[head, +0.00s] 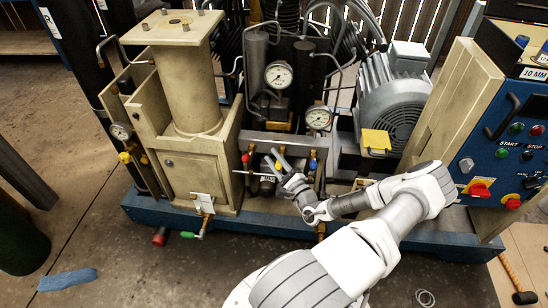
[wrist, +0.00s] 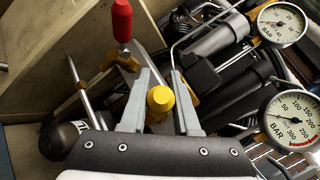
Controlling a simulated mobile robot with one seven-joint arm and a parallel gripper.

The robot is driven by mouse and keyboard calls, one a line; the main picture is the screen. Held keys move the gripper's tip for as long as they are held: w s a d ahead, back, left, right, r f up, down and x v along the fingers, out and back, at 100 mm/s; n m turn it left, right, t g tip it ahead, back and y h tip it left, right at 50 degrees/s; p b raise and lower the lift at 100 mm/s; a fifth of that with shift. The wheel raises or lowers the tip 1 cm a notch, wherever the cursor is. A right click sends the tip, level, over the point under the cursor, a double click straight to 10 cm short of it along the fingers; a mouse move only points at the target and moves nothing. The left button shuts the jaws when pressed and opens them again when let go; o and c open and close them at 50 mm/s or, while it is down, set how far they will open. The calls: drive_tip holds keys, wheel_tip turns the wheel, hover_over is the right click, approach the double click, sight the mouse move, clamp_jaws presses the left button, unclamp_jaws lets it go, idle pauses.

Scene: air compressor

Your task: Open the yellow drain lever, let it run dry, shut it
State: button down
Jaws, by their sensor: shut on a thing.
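The yellow drain lever shows as a round yellow knob (wrist: 160,99) between my two fingers in the wrist view. In the head view a small part of its yellow knob (head: 278,165) shows at my gripper, among the small valves at the front of the compressor. My gripper (head: 279,160) is shut on this lever; in the wrist view the grey fingers (wrist: 163,80) stand on either side of the knob. The lever's stem and valve body are mostly hidden, so I cannot tell whether the valve is open. No running liquid is visible.
A red-handled valve (wrist: 122,22) stands close by; its red knob (head: 245,158) is left of my gripper. A blue-topped valve (head: 312,163) is to the right. Two pressure gauges (head: 279,75) (head: 319,118) stand behind. A beige cabinet (head: 190,165) bounds the left side.

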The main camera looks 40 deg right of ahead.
drive_tip(key=shift+s+a+f+n+t+y+b, duration=0.1)
drive_tip(key=shift+f+n+t+y+b, duration=0.6)
drive_tip(key=shift+n+t+y+b, duration=1.1)
drive_tip(key=shift+s+a+f+n+t+y+b, duration=0.15)
drive_tip(key=shift+f+n+t+y+b, duration=0.7)
drive_tip(key=shift+n, duration=1.95)
drive_tip(key=shift+s+a+f+n+t+y+b, duration=0.1)
drive_tip(key=shift+f+n+t+y+b, duration=0.5)
drive_tip(key=shift+n+y+b, duration=1.4)
drive_tip(key=shift+r+n+p, duration=0.15)
drive_tip(key=shift+n+p, duration=0.25)
drive_tip(key=shift+n, duration=0.1)
drive_tip(key=c, duration=0.7)
unclamp_jaws()
drive_tip(key=shift+o, duration=0.2)
drive_tip(key=v, duration=0.7)
drive_tip(key=shift+f+p, duration=0.2)
drive_tip(key=shift+p, duration=0.15)
drive_tip(key=shift+s, duration=0.1)
